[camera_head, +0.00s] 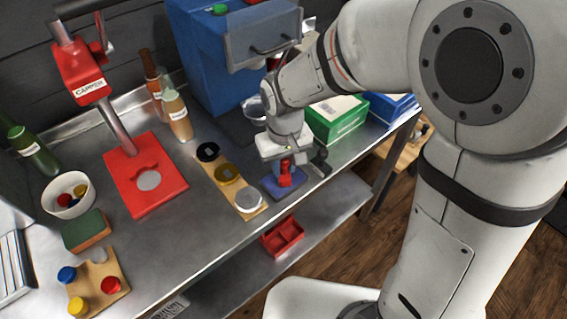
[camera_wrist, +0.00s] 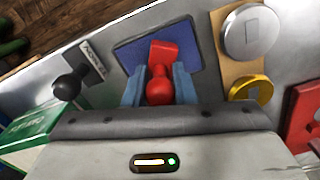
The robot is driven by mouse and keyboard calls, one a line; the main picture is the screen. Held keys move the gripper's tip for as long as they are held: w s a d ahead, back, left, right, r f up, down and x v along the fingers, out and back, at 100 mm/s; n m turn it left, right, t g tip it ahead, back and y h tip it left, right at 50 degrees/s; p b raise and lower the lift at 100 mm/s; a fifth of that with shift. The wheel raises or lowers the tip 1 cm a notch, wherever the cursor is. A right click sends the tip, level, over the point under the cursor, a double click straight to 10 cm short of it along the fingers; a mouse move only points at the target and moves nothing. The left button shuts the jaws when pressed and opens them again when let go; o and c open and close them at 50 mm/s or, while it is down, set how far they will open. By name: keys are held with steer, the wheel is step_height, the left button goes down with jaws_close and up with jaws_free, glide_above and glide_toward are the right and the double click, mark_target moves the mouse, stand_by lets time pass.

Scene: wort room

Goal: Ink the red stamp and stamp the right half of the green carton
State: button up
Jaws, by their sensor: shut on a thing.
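My gripper (camera_wrist: 158,88) is shut on the red stamp (camera_wrist: 160,84), its blue-grey fingers on either side of the round knob. The stamp also shows below my gripper in the head view (camera_head: 286,173). It is over the dark blue ink pad (camera_wrist: 193,45), which the head view shows at the bench's front edge (camera_head: 269,186). I cannot tell whether the stamp's face touches the pad. The green carton (camera_head: 337,123) with a pale top stands behind and right of my gripper; part of it shows at the left of the wrist view (camera_wrist: 30,122).
A black-knobbed stamp (camera_wrist: 72,84) stands between pad and carton. A wooden board (camera_head: 221,175) with several round lids lies left of the pad. The red capper (camera_head: 146,190), bottles and a blue machine (camera_head: 214,62) stand further left and behind. A red tray (camera_head: 283,238) sits on the lower shelf.

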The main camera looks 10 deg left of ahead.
steer(key=shift+r+p, duration=2.65)
steer(key=shift+r, duration=0.9)
steer(key=shift+f, duration=0.1)
